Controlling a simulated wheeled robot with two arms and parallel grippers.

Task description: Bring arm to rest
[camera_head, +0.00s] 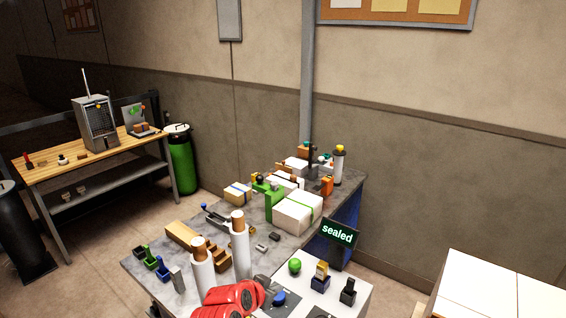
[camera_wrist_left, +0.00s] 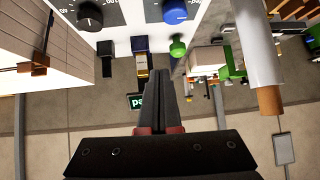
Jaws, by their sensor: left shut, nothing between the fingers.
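My left arm (camera_head: 235,297) is red and shows at the bottom middle of the head view, over the near end of the grey bench and beside the white rolls. In the left wrist view my left gripper (camera_wrist_left: 148,75) has its dark fingers together with nothing between them. The fingers point toward a white control panel (camera_wrist_left: 125,22) with a black knob (camera_wrist_left: 90,15), a blue knob (camera_wrist_left: 175,12) and a green button (camera_wrist_left: 178,47). I cannot tell the gap to the panel. My right gripper is in neither view.
Two white rolls (camera_head: 240,252) stand close to my left arm. Wrapped reams (camera_head: 298,212) and small tools lie on the grey bench (camera_head: 140,262). A "sealed" sign (camera_head: 338,236) stands behind the panel. A white stack (camera_head: 490,285) is at the lower right. Floor shows at left.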

